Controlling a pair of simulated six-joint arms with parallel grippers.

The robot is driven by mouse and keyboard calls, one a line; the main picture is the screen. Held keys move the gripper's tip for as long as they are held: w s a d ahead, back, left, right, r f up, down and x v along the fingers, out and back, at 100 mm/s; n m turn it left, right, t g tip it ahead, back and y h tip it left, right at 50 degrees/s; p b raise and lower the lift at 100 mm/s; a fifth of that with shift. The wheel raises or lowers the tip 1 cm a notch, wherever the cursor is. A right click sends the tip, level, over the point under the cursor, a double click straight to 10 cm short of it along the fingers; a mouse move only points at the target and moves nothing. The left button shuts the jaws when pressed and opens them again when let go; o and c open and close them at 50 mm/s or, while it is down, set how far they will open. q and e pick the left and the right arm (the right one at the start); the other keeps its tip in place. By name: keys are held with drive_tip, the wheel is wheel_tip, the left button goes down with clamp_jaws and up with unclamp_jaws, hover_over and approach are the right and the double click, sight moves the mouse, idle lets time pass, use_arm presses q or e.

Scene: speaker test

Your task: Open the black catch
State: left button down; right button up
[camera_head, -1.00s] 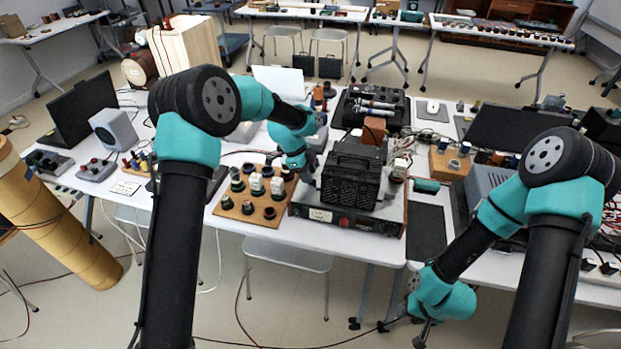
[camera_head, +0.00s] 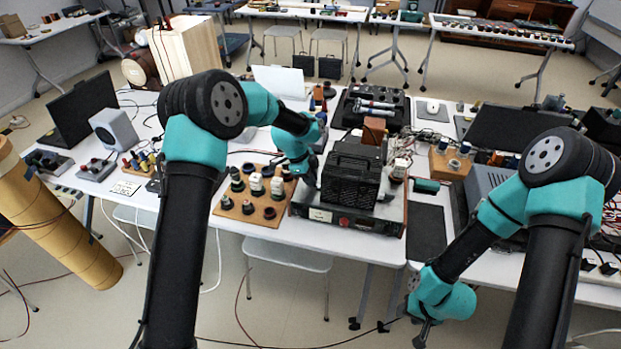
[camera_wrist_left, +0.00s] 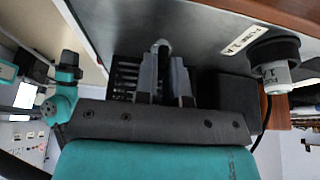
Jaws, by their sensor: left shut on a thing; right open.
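A black slotted box (camera_head: 350,178) stands on a grey instrument panel (camera_head: 392,213) at the middle of the table. My left gripper (camera_head: 311,182) is at the left side of this box. In the left wrist view, its fingers (camera_wrist_left: 164,72) are close together, shut on a small part at the slotted box (camera_wrist_left: 122,80). This part looks like the catch (camera_wrist_left: 160,46); most of it is hidden between the fingers. My right gripper (camera_head: 424,333) is low at the front, open and empty, away from the table top.
A wooden board with several knobs (camera_head: 232,207) lies left of the panel. A brown block (camera_head: 374,130) stands behind the black box. A dark mat (camera_head: 427,232) lies to the right.

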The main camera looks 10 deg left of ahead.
use_arm(q)
drive_tip(key=shift+n, duration=0.4)
drive_tip(key=n+t, duration=0.1)
drive_tip(key=n, duration=0.2)
drive_tip(key=shift+s+t, duration=0.1)
drive_tip(key=shift+t, duration=0.2)
drive_tip(key=shift+n+t+y, duration=0.25)
drive_tip(key=shift+n+t, duration=0.15)
drive_tip(key=shift+n, duration=0.85)
drive_tip(key=shift+n+t+y, duration=0.25)
drive_tip(key=shift+n+t, duration=0.15)
drive_tip(key=shift+n, duration=1.15)
drive_tip(key=c, duration=1.2)
unclamp_jaws()
drive_tip(key=v, duration=1.7)
drive_tip(key=shift+s+d+r, duration=0.15)
drive_tip(key=shift+s+r, duration=0.05)
drive_tip(key=shift+s, duration=0.1)
